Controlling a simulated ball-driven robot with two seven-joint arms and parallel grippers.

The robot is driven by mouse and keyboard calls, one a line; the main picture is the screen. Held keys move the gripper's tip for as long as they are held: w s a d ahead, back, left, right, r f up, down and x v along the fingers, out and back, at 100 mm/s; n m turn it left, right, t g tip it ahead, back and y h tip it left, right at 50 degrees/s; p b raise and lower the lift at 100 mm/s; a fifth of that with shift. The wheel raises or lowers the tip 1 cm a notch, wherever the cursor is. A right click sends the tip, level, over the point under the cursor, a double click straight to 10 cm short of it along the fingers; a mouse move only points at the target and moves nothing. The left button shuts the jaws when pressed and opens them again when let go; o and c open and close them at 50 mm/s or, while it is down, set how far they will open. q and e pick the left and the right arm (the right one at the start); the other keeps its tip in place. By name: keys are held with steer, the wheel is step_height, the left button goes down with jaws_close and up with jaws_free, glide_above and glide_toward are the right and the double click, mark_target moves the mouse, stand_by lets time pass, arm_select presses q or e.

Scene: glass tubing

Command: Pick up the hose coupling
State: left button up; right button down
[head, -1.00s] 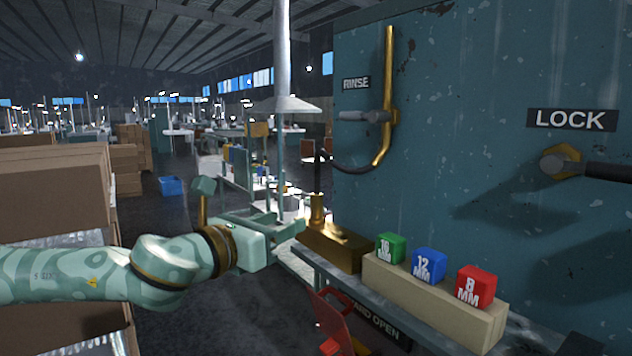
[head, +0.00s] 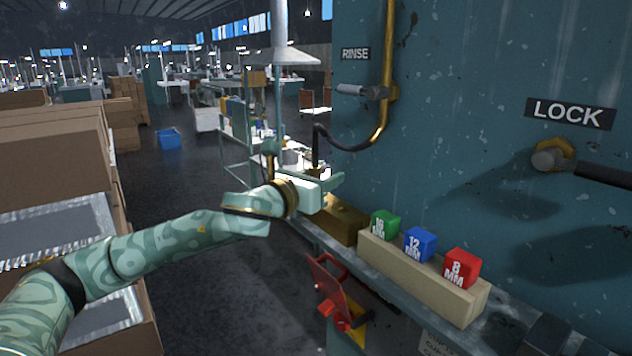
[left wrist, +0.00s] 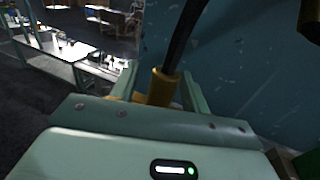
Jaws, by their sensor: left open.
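The hose coupling (left wrist: 162,87) is a brass-coloured cylinder on the lower end of a black hose (head: 348,142). In the left wrist view it stands between the two pale green fingers of my left gripper (head: 329,182), which is open around it. I cannot tell whether a finger touches it. In the head view the gripper hides most of the coupling, and the hose comes down to it from above. The coupling is above the far end of the brass block (head: 345,224) on the ledge. My right gripper is not in view.
A pale block (head: 420,277) on the ledge holds green (head: 385,225), blue (head: 420,244) and red (head: 462,268) size cubes. The teal cabinet wall (head: 480,90) rises close on the right, with a brass pipe (head: 386,90). A red lever (head: 335,290) hangs below the ledge.

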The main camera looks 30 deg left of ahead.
arm_select(q)
steer(key=shift+s, duration=0.15)
steer(key=c, duration=0.3)
jaws_close()
